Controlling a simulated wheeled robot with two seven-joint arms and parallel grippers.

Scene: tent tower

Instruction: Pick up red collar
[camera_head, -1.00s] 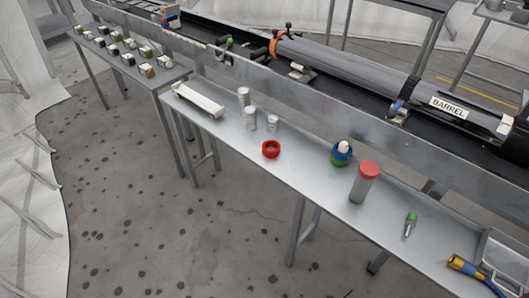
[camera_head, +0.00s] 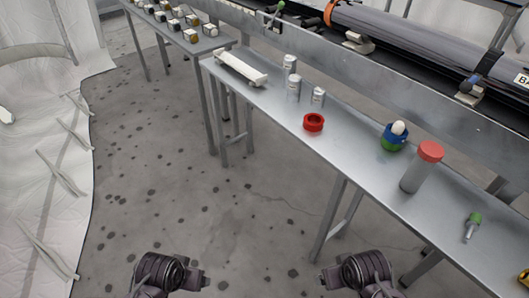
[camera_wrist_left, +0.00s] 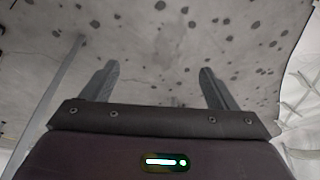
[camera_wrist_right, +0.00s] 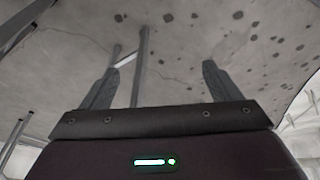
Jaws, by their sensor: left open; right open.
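The red collar (camera_head: 313,123) is a short red ring with a dark hole, lying on the grey metal bench (camera_head: 285,120) near its front edge in the head view. My left gripper (camera_wrist_left: 157,85) is open and empty, its two fingers apart over the speckled floor in the left wrist view. My right gripper (camera_wrist_right: 160,85) is open and empty, with floor and bench legs beyond its fingers. In the head view both arms show low at the bottom edge, well short of the bench. The collar is not in either wrist view.
A rail runs behind the bench.

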